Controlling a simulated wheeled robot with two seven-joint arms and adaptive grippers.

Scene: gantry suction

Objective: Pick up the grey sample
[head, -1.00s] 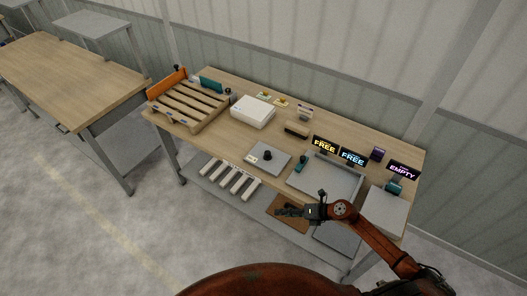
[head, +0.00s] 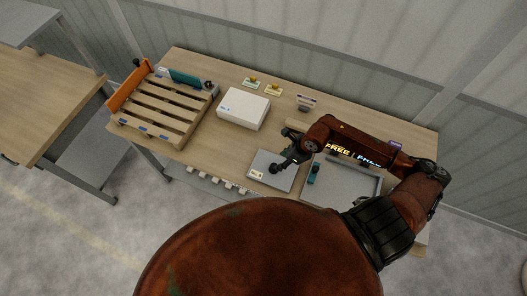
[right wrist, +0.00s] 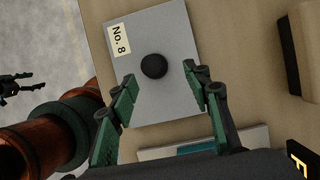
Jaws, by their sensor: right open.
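The grey sample (head: 262,166) is a flat grey plate labelled No. 8, lying on the wooden table. In the right wrist view the grey sample (right wrist: 165,105) has a round black knob (right wrist: 154,66) at its middle. My right gripper (head: 281,165) is over the plate, hiding its knob in the head view. In the right wrist view my right gripper (right wrist: 160,80) is open and empty, its two fingertips either side of the knob's near edge. A dark jaw-like shape (right wrist: 15,88) at that view's left edge looks like my left gripper; its opening is unclear.
A white box (head: 243,108) stands behind the plate. A slatted wooden pallet (head: 165,108) is at the left. A grey tray (head: 345,188) with a teal-handled piece (head: 313,173) is close on the right. A lit FREE sign (head: 338,149) is partly covered by my arm.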

